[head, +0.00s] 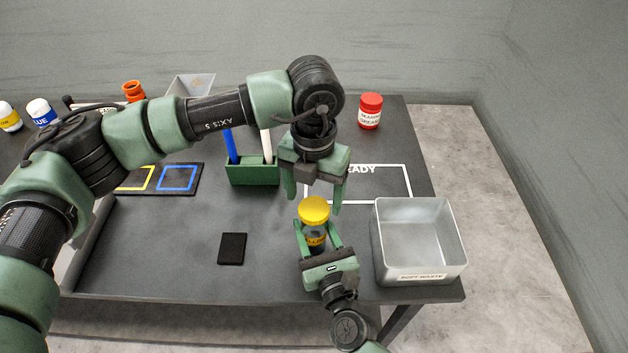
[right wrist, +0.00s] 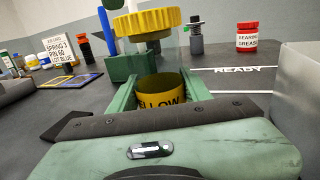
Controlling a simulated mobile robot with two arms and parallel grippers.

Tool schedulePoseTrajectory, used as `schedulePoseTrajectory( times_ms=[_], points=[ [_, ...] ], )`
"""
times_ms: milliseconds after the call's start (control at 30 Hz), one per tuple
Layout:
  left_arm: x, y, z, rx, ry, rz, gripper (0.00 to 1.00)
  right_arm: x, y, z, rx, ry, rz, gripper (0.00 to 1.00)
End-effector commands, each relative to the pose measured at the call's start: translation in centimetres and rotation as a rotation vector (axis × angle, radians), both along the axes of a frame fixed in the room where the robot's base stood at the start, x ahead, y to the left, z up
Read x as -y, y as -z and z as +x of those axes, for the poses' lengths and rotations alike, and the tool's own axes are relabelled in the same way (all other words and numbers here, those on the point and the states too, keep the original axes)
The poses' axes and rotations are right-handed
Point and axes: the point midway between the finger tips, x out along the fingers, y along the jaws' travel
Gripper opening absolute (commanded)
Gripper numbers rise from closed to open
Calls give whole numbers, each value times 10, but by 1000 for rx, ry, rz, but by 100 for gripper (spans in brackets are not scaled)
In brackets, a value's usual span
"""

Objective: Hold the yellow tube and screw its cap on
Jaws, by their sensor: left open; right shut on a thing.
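The yellow tube (head: 316,241) is a clear tube with a yellow band reading YELLOW (right wrist: 162,90). It stands upright between the fingers of my right gripper (head: 317,233), which is shut on it. The ridged yellow cap (head: 313,207) is at the tube's top and also shows large in the right wrist view (right wrist: 147,20); I cannot tell whether it is threaded on. My left gripper (head: 314,201) points down at the cap, open, with its fingers to either side and apart from it. The cap's far side is hidden.
A metal bin (head: 418,275) labelled SOFT WASTE stands close to the right. A green holder (head: 252,174) with pens is behind left. A small black pad (head: 232,249) lies left. A red grease jar (head: 370,111) stands at the back. White READY outline (head: 408,185) lies behind the tube.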

Motion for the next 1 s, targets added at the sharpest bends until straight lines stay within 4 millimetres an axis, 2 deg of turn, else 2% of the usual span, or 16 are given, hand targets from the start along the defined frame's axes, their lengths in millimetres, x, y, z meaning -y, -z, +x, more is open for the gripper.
schedulePoseTrajectory(
  times_ms=[100,233,600,667,800,867,1000],
  points=[
    [0,18,0,-2,0,0,73,0,0,0,1,0,0,0],
    [0,29,0,-1,0,-1,73,0,0,0,1,0,0,0],
    [0,34,0,0,0,0,73,0,0,0,1,0,0,0],
    [0,34,0,0,0,0,59,0,0,0,1,0,0,0],
    [0,34,0,0,0,0,20,0,0,0,0,0,0,0],
    [0,34,0,0,0,0,6,0,0,0,0,0,0,0],
    [0,34,0,0,44,0,6,0,0,0,0,0,0,0]
  ],
)
